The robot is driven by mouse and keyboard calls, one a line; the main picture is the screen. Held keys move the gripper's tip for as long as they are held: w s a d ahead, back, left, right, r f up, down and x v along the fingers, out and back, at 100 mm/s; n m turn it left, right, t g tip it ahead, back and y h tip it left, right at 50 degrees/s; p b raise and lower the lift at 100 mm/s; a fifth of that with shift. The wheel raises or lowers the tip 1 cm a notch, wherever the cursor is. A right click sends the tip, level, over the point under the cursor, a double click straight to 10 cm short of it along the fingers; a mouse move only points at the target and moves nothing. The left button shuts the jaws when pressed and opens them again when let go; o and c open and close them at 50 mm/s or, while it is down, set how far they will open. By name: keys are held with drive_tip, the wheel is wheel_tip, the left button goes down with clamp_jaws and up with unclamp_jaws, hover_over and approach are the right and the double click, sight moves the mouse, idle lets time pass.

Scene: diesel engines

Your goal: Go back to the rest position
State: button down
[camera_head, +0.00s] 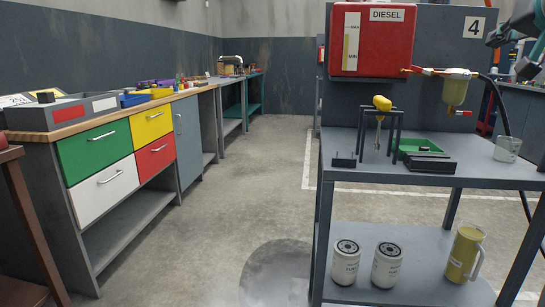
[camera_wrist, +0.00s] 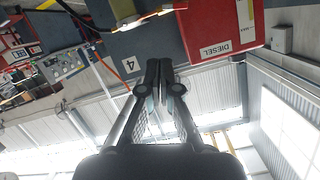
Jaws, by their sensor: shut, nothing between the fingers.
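My gripper (camera_wrist: 161,72) shows in the wrist view with its two dark fingers together and nothing between them. It points up past the workstation, and the wrist view is turned over. In the head view, part of my arm shows at the top right edge, right of the number 4 panel; the fingertips cannot be made out clearly there. The red diesel tank (camera_head: 372,40) hangs on the panel (camera_head: 440,100) in the head view. It also shows at the top of the wrist view (camera_wrist: 215,30), apart from my fingers.
A grey workbench (camera_head: 470,176) carries a yellow-handled tool on a stand (camera_head: 381,104), a green tray (camera_head: 412,147) and a beaker (camera_head: 507,148). A fuel filter (camera_head: 455,90) hangs above. Two white filters (camera_head: 346,262) and a yellow jug (camera_head: 464,254) stand below. Open floor (camera_head: 260,190) lies left.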

wheel_tip(320, 180, down, 22)
drive_tip(key=s+a+m+g, duration=0.2)
drive_tip(key=s+g, duration=0.1)
drive_tip(key=g, duration=0.2)
drive_tip(key=s+a+f+n+g+y, duration=0.1)
drive_tip(key=s+a+f+n+g, duration=0.1)
drive_tip(key=s+a+f, duration=0.8)
drive_tip(key=s+a+f+n+g+y, duration=0.1)
drive_tip(key=s+a+f+n, duration=0.3)
drive_tip(key=s+a+f, duration=0.6)
drive_tip(key=a+f+g, duration=0.1)
drive_tip(key=a+f, duration=0.3)
drive_tip(key=f, duration=0.1)
drive_tip(key=shift+f+n, duration=0.15)
drive_tip(key=shift+n, duration=0.25)
drive_tip(key=c, duration=1.1)
unclamp_jaws()
drive_tip(key=shift+a, duration=0.3)
drive_tip(key=shift+c, duration=0.2)
